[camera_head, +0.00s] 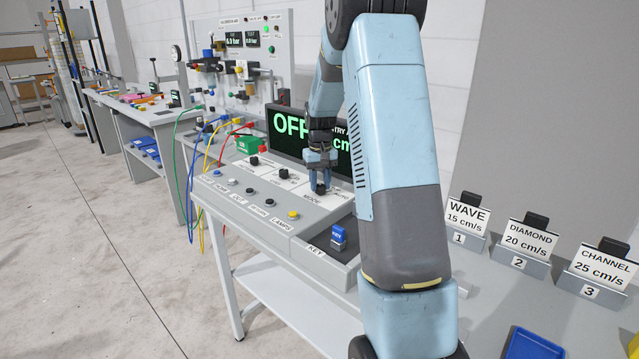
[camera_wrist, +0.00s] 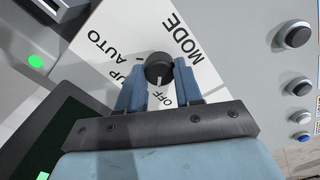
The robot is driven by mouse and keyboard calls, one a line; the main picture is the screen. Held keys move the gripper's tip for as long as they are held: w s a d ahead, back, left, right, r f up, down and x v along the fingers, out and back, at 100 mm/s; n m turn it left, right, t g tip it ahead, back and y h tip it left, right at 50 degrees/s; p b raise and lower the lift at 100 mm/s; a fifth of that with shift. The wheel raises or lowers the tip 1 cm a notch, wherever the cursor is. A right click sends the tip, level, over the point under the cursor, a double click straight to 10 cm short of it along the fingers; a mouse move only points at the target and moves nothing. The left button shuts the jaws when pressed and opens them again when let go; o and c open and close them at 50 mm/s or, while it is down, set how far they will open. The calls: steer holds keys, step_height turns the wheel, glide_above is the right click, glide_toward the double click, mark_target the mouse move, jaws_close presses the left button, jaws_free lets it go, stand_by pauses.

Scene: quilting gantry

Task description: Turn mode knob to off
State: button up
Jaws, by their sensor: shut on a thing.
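The mode knob (camera_wrist: 158,66) is a round black knob on a white plate lettered MODE, AUTO and OFF, with another label partly hidden. Its white pointer line points toward the gripper side of the plate, close to the OFF lettering. My gripper (camera_wrist: 159,75) is shut on the knob, with one blue finger on each side of it. In the head view my gripper (camera_head: 320,184) reaches down onto the sloped console, and the knob is mostly hidden there. The dark display (camera_head: 290,126) behind it reads OFF in green; my arm hides part of it.
Other console controls stand nearby, among them a yellow button (camera_head: 293,214) and a black knob (camera_head: 254,161). A blue KEY piece (camera_head: 338,235) lies in a tray at the front right. Card stands WAVE (camera_head: 467,215), DIAMOND (camera_head: 526,240) and CHANNEL (camera_head: 604,264) are at right.

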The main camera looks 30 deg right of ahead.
mark_target(320, 186)
steer(key=o, duration=1)
steer(key=shift+o, duration=0.2)
steer(key=shift+r, duration=0.1)
step_height(320, 186, up, 14)
steer(key=shift+f, duration=0.25)
steer(key=s+a+r+t, duration=0.1)
steer(key=s+a+r, duration=0.35)
steer(key=s, duration=0.45)
steer(key=s+a+r+t, duration=0.2)
steer(key=s+a+r, duration=0.25)
steer(key=s, duration=0.35)
steer(key=s+a+f+t, duration=0.1)
steer(key=s+a+f, duration=0.1)
steer(key=s, duration=0.7)
steer(key=s+a+f+n+t, duration=0.1)
steer(key=s+a, duration=0.3)
steer(key=s, duration=0.5)
steer(key=shift+s+a+f+t, duration=0.2)
steer(key=shift+s+f+t, duration=0.1)
steer(key=shift+f, duration=0.45)
